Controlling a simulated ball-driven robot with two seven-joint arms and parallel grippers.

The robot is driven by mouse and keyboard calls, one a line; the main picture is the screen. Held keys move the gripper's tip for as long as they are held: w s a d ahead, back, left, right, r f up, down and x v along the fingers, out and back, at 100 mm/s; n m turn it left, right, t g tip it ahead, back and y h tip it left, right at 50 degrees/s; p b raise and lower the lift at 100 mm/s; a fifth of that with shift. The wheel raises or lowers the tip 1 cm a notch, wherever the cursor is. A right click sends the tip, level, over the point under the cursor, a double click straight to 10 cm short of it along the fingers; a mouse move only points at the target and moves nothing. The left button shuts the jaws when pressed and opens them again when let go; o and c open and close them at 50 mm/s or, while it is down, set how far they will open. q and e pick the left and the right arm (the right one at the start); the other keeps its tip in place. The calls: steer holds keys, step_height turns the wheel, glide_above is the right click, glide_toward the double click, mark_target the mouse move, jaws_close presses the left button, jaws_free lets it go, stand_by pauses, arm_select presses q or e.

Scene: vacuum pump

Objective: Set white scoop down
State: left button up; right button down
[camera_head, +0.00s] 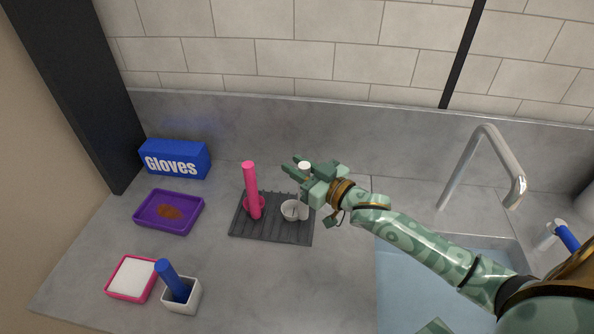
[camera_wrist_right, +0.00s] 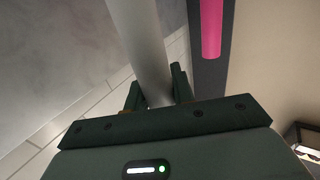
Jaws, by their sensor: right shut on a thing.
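The white scoop (camera_head: 290,210) has its bowl low over or on the dark ribbed mat (camera_head: 272,233), and its handle stands upright. I cannot tell whether the bowl touches the mat. My right gripper (camera_head: 302,173) is shut on the handle, whose white top shows just above the fingers. In the right wrist view the pale handle (camera_wrist_right: 140,45) runs up between the two dark fingers (camera_wrist_right: 160,92). The gripper covers part of the handle in the head view.
An upright pink scoop (camera_head: 251,190) stands on the mat, left of the white one. Further left are a purple tray (camera_head: 154,224) with brown matter, a blue Gloves box (camera_head: 176,158), a pink-rimmed tray (camera_head: 111,289) and a blue-handled scoop (camera_head: 172,281). A sink (camera_head: 410,290) and tap (camera_head: 462,160) are right.

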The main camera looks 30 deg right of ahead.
steer(key=shift+f, duration=0.15)
steer(key=c, duration=1.2)
jaws_free()
steer(key=p+v, duration=0.2)
steer(key=v, duration=1)
